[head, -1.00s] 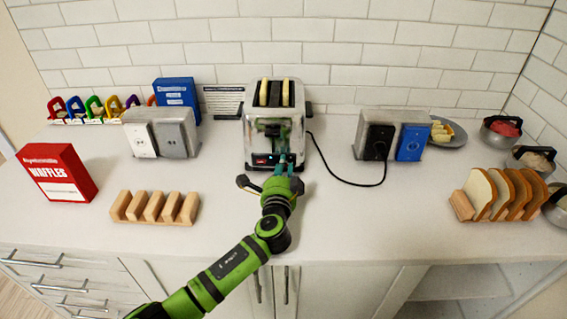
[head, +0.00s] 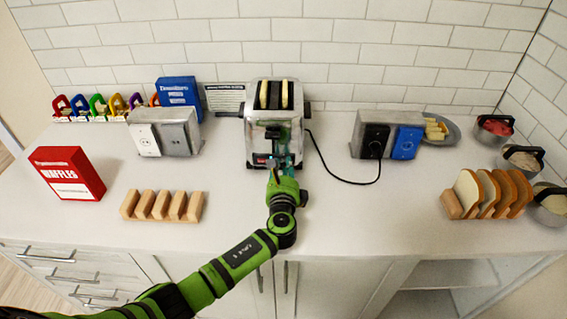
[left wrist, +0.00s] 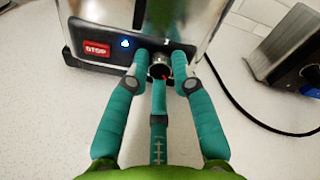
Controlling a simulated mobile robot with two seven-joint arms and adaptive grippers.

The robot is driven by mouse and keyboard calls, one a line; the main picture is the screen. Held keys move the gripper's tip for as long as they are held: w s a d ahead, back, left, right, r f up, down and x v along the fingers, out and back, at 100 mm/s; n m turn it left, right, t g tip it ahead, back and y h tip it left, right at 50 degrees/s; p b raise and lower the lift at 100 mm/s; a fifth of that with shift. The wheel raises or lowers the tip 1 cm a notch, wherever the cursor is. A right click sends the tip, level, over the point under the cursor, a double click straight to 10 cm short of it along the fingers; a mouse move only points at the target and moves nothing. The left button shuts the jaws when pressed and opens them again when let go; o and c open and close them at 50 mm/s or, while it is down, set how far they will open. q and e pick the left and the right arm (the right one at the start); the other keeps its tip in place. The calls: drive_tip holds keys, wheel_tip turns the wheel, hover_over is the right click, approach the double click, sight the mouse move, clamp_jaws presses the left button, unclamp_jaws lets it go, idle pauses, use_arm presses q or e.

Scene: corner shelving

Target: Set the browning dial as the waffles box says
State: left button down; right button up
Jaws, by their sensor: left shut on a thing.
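The chrome toaster (head: 262,125) stands against the back wall with two slices in its slots. In the left wrist view its front shows a red STOP button (left wrist: 96,50), a lit blue light (left wrist: 125,43) and the round browning dial (left wrist: 160,68) with a red mark. My left gripper (left wrist: 160,72) is shut on the dial, its teal fingers around it. It also shows in the head view (head: 279,168), at the toaster's lower front. The dial's scale cannot be read. The red waffles box (head: 67,174) stands at the left; its small print is too small to read. My right gripper is not in view.
A wooden rack (head: 161,206) stands empty front left; another rack holds bread slices (head: 487,192) at the right. Outlet boxes (head: 165,136) (head: 387,137) flank the toaster, whose black cord (head: 345,181) runs to the right one. A blue box (head: 180,96) stands behind.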

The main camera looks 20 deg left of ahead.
use_arm(q)
drive_tip(key=m+p, duration=0.1)
drive_tip(key=m, duration=0.3)
drive_tip(key=m+y+p, duration=0.1)
drive_tip(key=m, duration=0.1)
drive_tip(key=shift+w+r+p, duration=0.15)
drive_tip(key=shift+r+p, duration=0.15)
drive_tip(key=shift+r, duration=0.05)
drive_tip(key=m+p, duration=0.1)
drive_tip(key=m, duration=0.3)
drive_tip(key=shift+d+m+y, duration=0.1)
drive_tip(key=shift+m+y, duration=0.2)
drive_tip(key=shift+y, duration=0.1)
